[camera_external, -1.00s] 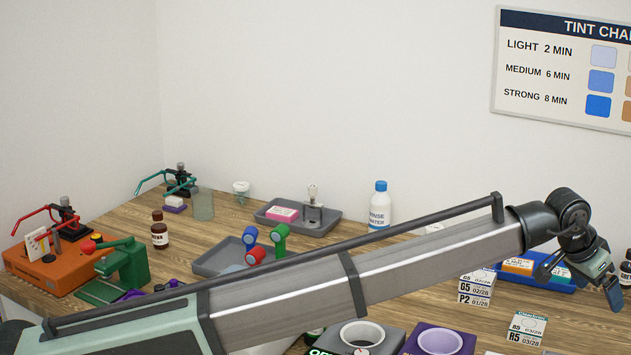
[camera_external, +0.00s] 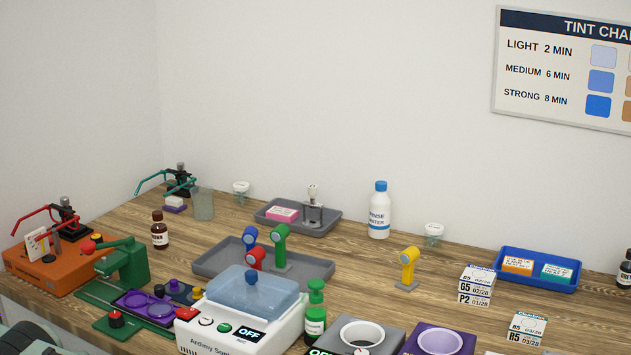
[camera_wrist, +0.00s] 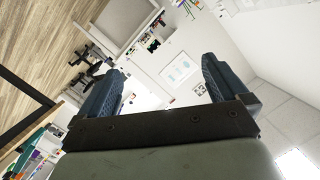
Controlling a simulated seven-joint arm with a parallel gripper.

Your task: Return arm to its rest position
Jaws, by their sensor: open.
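My gripper (camera_wrist: 160,92) shows in the wrist view with its two dark blue fingers spread apart and nothing between them. Behind the fingers the wrist view shows a tilted room with white walls, a wood floor and distant furniture. In the external view my gripper is out of the picture. Only a small dark and pale green part of my arm (camera_external: 28,340) shows at the lower left corner. The bench (camera_external: 350,262) is no longer covered by my arm.
A white machine (camera_external: 235,325) with a clear blue lid stands at the front. Behind it is a grey tray (camera_external: 208,265) with coloured handheld tools. A rinse bottle (camera_external: 380,212), yellow tool (camera_external: 408,268) and blue tray (camera_external: 539,280) stand to the right. An orange device (camera_external: 50,272) is at left.

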